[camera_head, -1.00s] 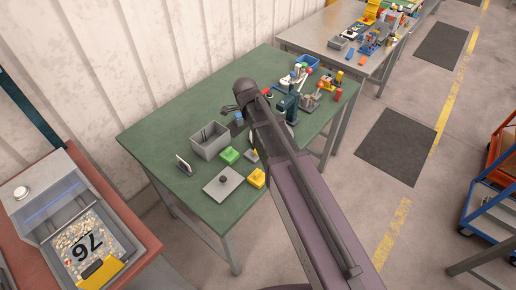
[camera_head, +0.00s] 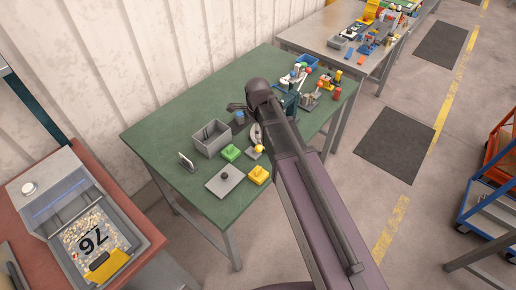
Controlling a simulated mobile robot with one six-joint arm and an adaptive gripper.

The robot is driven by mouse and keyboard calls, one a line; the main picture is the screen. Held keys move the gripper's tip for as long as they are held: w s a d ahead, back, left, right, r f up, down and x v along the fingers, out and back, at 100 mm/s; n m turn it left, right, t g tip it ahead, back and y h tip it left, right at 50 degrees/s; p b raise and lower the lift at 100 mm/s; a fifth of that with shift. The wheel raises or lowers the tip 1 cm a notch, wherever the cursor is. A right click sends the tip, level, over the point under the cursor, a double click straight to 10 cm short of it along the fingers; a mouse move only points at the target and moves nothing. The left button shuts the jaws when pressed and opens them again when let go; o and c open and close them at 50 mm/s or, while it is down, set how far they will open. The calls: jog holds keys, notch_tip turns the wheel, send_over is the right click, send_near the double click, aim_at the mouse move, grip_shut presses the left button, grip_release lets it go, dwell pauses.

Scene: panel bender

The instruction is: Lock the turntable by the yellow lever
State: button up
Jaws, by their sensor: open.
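On the green table, a small piece with a yellow knob (camera_head: 259,149) stands on a grey base, just left of my arm. I cannot tell for sure whether it is the yellow lever. A grey curved part (camera_head: 255,133) shows behind it, partly covered by my arm; I cannot tell whether it belongs to the turntable. My gripper (camera_head: 236,107) is small and dark at the arm's far end, above the table behind the grey box. It is open, with nothing seen in it and apart from the yellow knob.
A ribbed wall (camera_head: 130,60) runs behind.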

aim_at(258, 146)
jog(key=shift+w+f+b, duration=0.25)
jog(key=shift+f+b, duration=1.85)
jog(key=shift+f, duration=0.1)
jog(key=shift+w+f+b, duration=0.25)
jog(key=shift+f+b, duration=1.9)
jog(key=shift+f, duration=0.05)
jog(key=shift+w+f+b, duration=0.25)
jog(key=shift+f+b, duration=1.85)
jog(key=shift+f, duration=0.1)
grip_shut()
